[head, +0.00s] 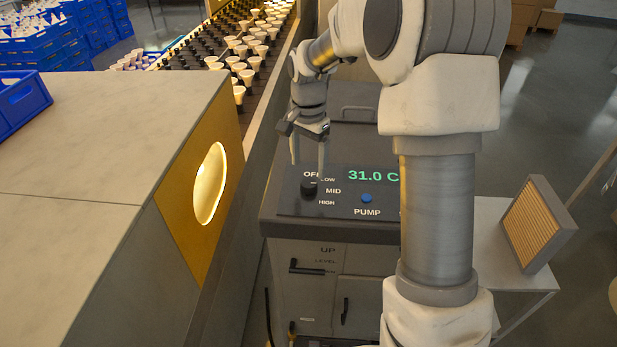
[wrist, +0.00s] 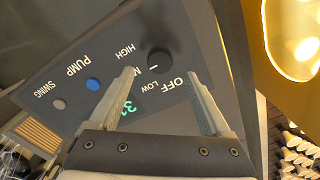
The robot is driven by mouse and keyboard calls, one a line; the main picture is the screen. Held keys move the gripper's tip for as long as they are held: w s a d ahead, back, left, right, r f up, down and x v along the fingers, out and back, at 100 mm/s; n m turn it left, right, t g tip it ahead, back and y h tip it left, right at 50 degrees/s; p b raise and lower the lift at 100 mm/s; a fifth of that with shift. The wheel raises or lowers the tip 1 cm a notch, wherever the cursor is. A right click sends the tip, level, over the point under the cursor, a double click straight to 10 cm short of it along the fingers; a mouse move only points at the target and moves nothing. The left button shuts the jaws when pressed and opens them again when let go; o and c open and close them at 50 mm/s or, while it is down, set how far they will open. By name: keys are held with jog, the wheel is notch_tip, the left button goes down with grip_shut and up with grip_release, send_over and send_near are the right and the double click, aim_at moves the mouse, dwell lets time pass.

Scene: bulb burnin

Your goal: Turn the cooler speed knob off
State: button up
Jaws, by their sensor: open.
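The cooler speed knob (head: 309,188) is a small black dial at the left of the cooler's control panel (head: 340,205). The labels OFF, LOW, MID and HIGH stand around it. In the wrist view the knob (wrist: 159,62) shows a pale pointer line; I cannot tell for certain which label it points to. My gripper (head: 308,165) is above the panel, pointing down, close to the knob. In the wrist view its open, empty fingers (wrist: 160,85) spread to either side of the knob's line, and the knob lies beyond the fingertips. I see no contact.
A blue PUMP button (head: 366,198) sits right of the knob, below a green 31.0 C display (head: 372,176). A grey-and-yellow housing with a lit opening (head: 210,184) stands to the left. A framed filter (head: 533,224) leans on a side table at right.

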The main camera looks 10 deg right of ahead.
aim_at(309, 183)
jog(key=shift+f, duration=2.8)
grip_shut()
